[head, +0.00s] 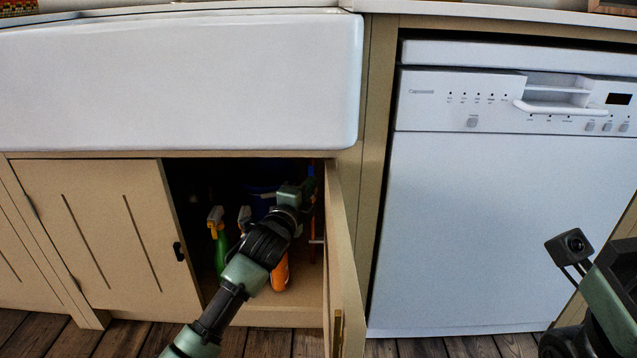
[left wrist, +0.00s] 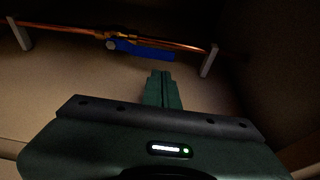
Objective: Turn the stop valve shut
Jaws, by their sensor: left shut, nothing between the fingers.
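The stop valve has a blue lever (left wrist: 145,50) on a copper pipe in the left wrist view. The lever lies roughly along the pipe, just below it. My left gripper (left wrist: 162,77) is shut and empty, its fingertips a little short of the lever, with a visible gap in the picture. In the head view my left gripper (head: 308,187) reaches into the open cabinet under the sink, near its right side. A sliver of blue shows beside it; the valve is mostly hidden there. Part of my right arm shows at the lower right, with no fingers visible.
The open cabinet door (head: 343,265) stands close to the right of my left arm. A green spray bottle (head: 220,250) and an orange bottle (head: 280,273) stand inside. The copper pipe (left wrist: 70,30) has grey brackets. A white dishwasher (head: 480,220) is at the right.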

